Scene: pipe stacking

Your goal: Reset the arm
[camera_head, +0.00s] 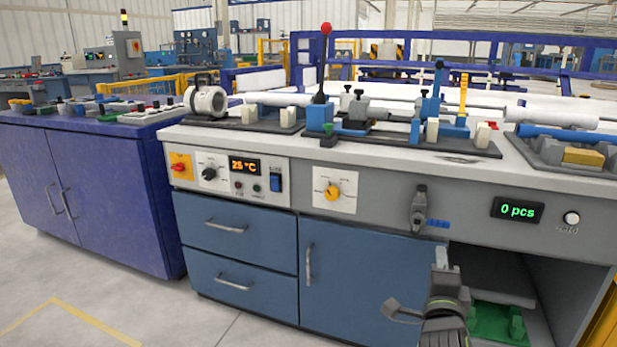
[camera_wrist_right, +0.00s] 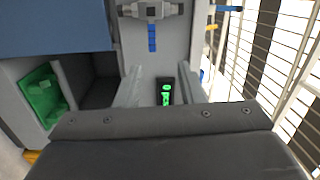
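My right gripper (camera_head: 418,284) is at the bottom of the head view, in front of the bench's lower cabinet. In the right wrist view its two grey fingers (camera_wrist_right: 160,88) stand apart with nothing between them. The small counter display (camera_wrist_right: 166,92) shows through that gap on the bench front beyond. In the head view the counter display (camera_head: 517,210) reads "0 pcs". My left gripper is not in view.
The bench (camera_head: 250,150) holds a black fixture plate with blue clamps (camera_head: 425,122) and a red-knobbed lever (camera_head: 326,30). White pipes (camera_head: 545,115) lie behind. A clamp-like part with a blue lever (camera_head: 419,205) juts from the front. A green tray (camera_head: 495,325) sits on the open shelf.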

